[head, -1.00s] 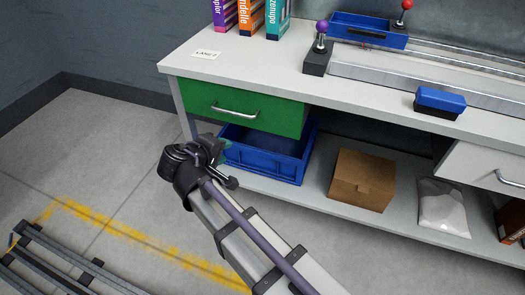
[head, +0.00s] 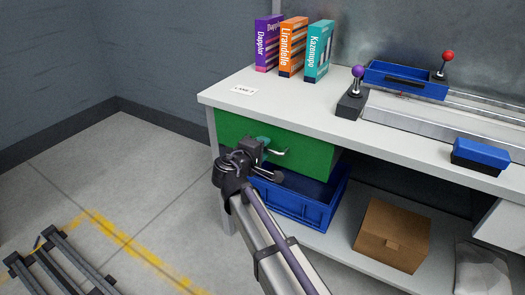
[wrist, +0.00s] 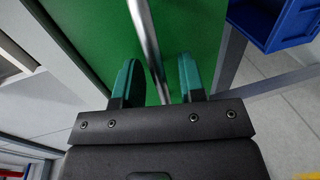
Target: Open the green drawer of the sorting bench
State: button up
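The green drawer (head: 313,158) sits under the left end of the bench top, and its front looks shut. Its silver bar handle (head: 279,153) is partly hidden by my gripper (head: 264,146) in the head view. In the wrist view, the two teal fingers of my gripper (wrist: 159,72) are apart, one on each side of the handle (wrist: 146,35). Gaps show between the bar and both fingers, so the gripper is open and holds nothing. The green drawer front (wrist: 85,35) fills much of the wrist view.
A blue crate (head: 300,205) stands on the lower shelf below the drawer, with a cardboard box (head: 392,235) to its right. Several boxes, a label card (head: 243,91) and a rail with knobs are on the bench top (head: 300,101).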

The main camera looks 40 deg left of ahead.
jog(key=shift+w, duration=0.15)
grip_shut()
dwell(0.4)
